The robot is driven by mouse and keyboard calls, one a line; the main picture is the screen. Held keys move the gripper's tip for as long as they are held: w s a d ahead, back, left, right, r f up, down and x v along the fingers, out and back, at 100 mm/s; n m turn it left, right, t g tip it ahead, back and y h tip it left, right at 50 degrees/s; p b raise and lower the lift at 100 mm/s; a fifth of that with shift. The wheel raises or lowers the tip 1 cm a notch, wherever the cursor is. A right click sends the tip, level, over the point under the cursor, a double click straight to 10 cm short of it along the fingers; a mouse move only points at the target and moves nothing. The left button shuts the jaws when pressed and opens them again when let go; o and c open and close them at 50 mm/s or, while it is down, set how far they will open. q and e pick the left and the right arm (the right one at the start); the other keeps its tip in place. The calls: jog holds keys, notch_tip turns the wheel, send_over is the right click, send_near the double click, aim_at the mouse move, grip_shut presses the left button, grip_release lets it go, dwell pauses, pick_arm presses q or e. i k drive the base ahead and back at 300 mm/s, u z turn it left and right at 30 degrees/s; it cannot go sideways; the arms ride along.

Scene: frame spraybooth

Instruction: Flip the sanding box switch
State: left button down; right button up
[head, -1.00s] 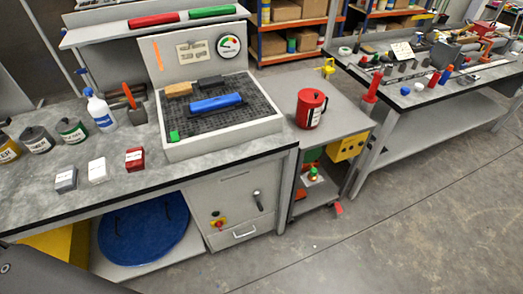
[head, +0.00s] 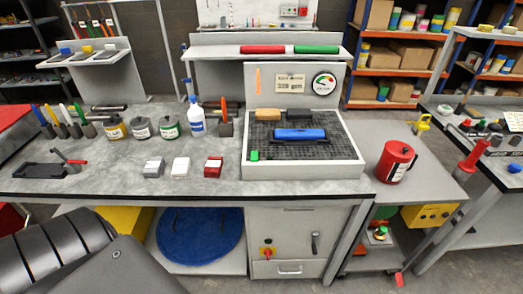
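The sanding box (head: 350,172) is a pale open-topped tray with a dark grid bed, set on the grey workbench. Its back panel (head: 262,75) carries a round gauge. On the cabinet front (head: 285,225) below it are a small red and yellow switch (head: 267,252) at the left and a dark lever handle (head: 315,243) at the right. Which of these is the sanding box switch, and its position, I cannot tell. Neither gripper is in view. Dark arm links of mine fill the lower left, apart from the switch in the picture.
A blue block (head: 300,134) and a brown brush (head: 268,114) lie on the grid. Bottles, jars and three small boxes stand on the bench (head: 110,180) to the left. A red canister (head: 392,162) stands on the right cart. A drawer (head: 289,268) is below the switch.

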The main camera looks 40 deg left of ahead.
aim_at(254, 155)
jog(key=k, duration=1.25)
jog(key=z, duration=0.4)
jog(key=i, duration=0.5)
jog(key=z, duration=0.6)
jog(key=i, duration=0.8)
jog(key=u, duration=0.85)
jog(key=i, duration=0.7)
jog(key=u, duration=0.75)
